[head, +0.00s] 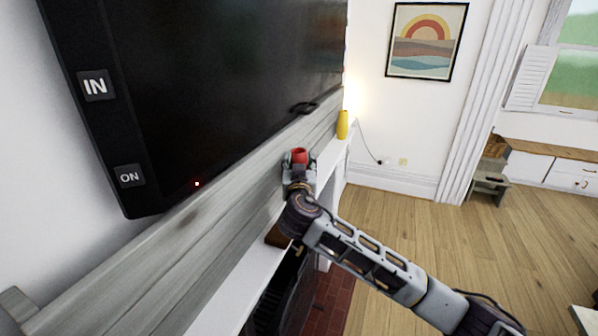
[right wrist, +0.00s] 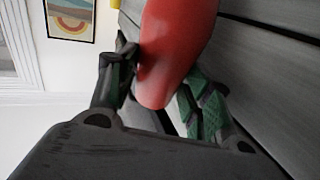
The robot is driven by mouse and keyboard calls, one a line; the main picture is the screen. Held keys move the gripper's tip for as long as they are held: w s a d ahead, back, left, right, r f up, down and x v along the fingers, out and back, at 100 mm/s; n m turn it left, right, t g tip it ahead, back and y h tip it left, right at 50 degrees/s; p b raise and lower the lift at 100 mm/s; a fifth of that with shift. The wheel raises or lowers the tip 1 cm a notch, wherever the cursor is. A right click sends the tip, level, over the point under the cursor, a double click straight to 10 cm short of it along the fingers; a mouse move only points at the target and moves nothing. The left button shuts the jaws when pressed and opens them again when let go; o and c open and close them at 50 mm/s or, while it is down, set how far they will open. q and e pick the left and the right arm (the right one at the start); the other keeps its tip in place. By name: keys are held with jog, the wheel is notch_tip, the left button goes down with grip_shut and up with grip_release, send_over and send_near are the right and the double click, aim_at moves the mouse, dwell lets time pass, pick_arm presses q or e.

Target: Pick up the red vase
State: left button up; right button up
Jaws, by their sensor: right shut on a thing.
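The red vase (head: 299,156) is at the mantel against the grey wooden panelling in the head view, mostly hidden behind my right gripper (head: 299,168). In the right wrist view the red vase (right wrist: 172,50) stands between the two green-padded fingers of my right gripper (right wrist: 165,90). The fingers are closed around it, one on each side. I cannot tell whether the vase's base touches the mantel. My left gripper is in neither view.
A yellow vase (head: 342,124) stands farther along the white mantel shelf (head: 335,146). A large black television (head: 220,85) hangs close above the shelf. The wooden floor (head: 440,225) to the right is largely clear.

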jog(key=shift+r, duration=0.7)
jog(key=shift+s+d+f, duration=0.15)
jog(key=shift+s+d, duration=0.1)
jog(key=shift+d, duration=0.4)
jog(key=s+d, duration=0.3)
jog(key=d, duration=0.5)
jog(key=s+d+b, duration=0.1)
jog(key=s+d, duration=0.3)
jog(key=d, duration=0.4)
jog(key=shift+d+b, duration=0.3)
jog(key=shift+d, duration=0.1)
